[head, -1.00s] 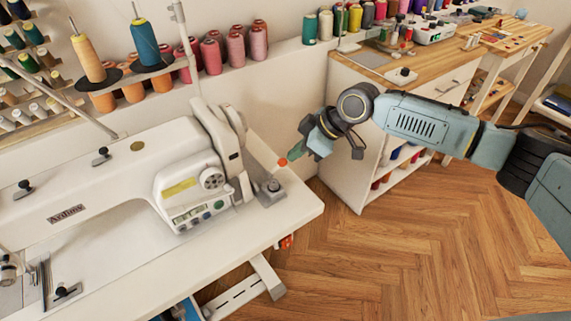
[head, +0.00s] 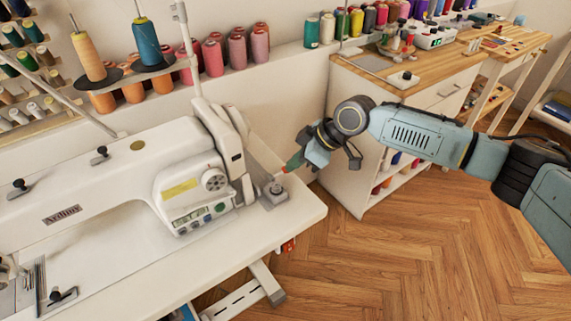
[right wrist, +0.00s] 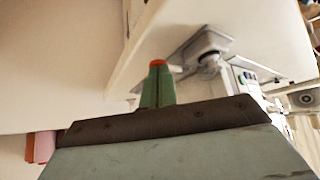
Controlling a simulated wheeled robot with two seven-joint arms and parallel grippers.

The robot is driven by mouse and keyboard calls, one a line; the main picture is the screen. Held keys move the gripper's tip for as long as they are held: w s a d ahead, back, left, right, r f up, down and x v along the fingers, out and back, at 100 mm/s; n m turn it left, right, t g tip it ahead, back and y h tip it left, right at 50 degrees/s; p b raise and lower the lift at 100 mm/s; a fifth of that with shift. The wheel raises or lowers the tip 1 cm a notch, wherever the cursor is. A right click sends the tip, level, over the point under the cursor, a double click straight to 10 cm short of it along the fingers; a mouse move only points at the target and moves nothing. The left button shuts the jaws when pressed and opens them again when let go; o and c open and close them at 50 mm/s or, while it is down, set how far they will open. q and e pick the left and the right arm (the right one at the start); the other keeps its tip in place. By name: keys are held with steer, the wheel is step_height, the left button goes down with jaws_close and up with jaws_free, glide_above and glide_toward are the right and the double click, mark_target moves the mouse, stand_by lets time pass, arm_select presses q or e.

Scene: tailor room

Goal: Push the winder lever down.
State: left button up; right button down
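The bobbin winder (head: 273,194) is a small grey metal unit on the white table, right of the sewing machine's hand-wheel end. It also shows in the right wrist view (right wrist: 204,47), beyond the fingertips and to their right. Its lever is too small to make out clearly. My right gripper (head: 290,165) has green fingers with orange tips. They look shut together with nothing between them, and point down and left, just above and behind the winder. In the right wrist view the fingers (right wrist: 157,85) show as one narrow green shape. I see no contact with the winder. My left gripper is not in view.
The white sewing machine (head: 120,180) fills the left of the table (head: 298,213). Thread cones (head: 235,50) line the wall ledge behind. A white cabinet with a wooden top (head: 345,145) stands behind my right arm. The floor at the right is open.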

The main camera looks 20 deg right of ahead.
steer(key=shift+s+d+r+p, duration=0.1)
steer(key=shift+r+p, duration=0.15)
steer(key=shift+p, duration=0.2)
steer(key=shift+s+d+r+p, duration=0.2)
steer(key=shift+s+d+p, duration=0.1)
steer(key=shift+d+p, duration=0.25)
steer(key=shift+s+d+r+p, duration=0.15)
steer(key=shift+s+d+p, duration=0.15)
steer(key=shift+d+p, duration=0.2)
steer(key=p+v, duration=0.2)
steer(key=v, duration=1.1)
steer(key=shift+r+p, duration=0.15)
steer(key=shift+p, duration=0.15)
steer(key=shift+s+d, duration=0.1)
